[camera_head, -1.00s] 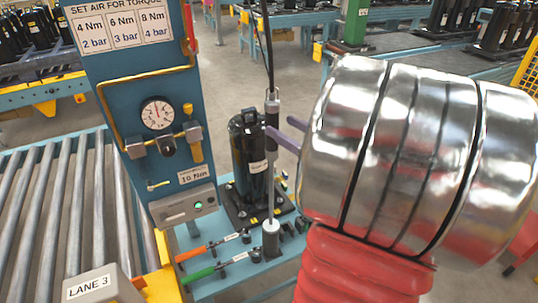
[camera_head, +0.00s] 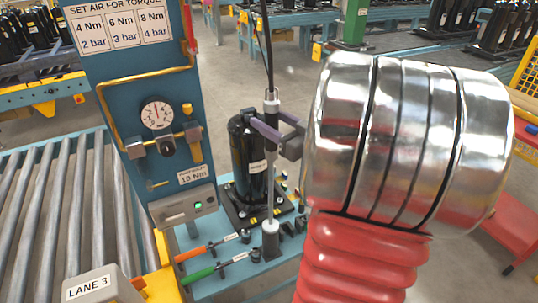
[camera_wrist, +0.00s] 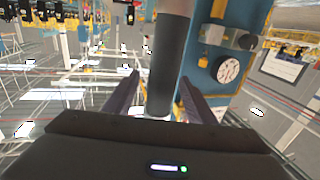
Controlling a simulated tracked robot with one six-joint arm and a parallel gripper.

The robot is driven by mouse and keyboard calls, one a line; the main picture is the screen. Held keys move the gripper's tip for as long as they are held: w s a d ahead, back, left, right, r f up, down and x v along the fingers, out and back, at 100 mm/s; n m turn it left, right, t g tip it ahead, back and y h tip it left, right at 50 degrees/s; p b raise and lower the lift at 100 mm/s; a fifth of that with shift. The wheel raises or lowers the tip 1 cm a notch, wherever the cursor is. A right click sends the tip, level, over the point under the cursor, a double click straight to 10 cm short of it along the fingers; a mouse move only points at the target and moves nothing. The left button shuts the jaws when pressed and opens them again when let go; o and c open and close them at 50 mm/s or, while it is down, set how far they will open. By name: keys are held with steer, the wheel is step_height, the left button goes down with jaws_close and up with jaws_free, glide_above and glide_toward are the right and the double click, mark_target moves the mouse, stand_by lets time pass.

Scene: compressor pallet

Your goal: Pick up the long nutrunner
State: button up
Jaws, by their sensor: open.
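The long nutrunner (camera_head: 270,185) stands upright, a slim tool with a dark upper body, a pale shaft and a cable or hose rising from its top. In the wrist view the nutrunner's dark body (camera_wrist: 169,65) runs between the two spread fingers (camera_wrist: 160,98), with room showing on either side. My wrist hides nothing of the tool's shaft in the head view.
A black compressor (camera_head: 246,165) stands close behind the nutrunner. A blue post with a pressure gauge (camera_head: 157,113) stands left, beside a roller conveyor (camera_head: 50,215).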

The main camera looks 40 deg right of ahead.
steer(key=w, duration=0.3)
steer(key=shift+w, duration=0.35)
steer(key=shift+c, duration=0.2)
jaws_close()
stand_by(0.5)
stand_by(0.7)
steer(key=shift+r, duration=0.15)
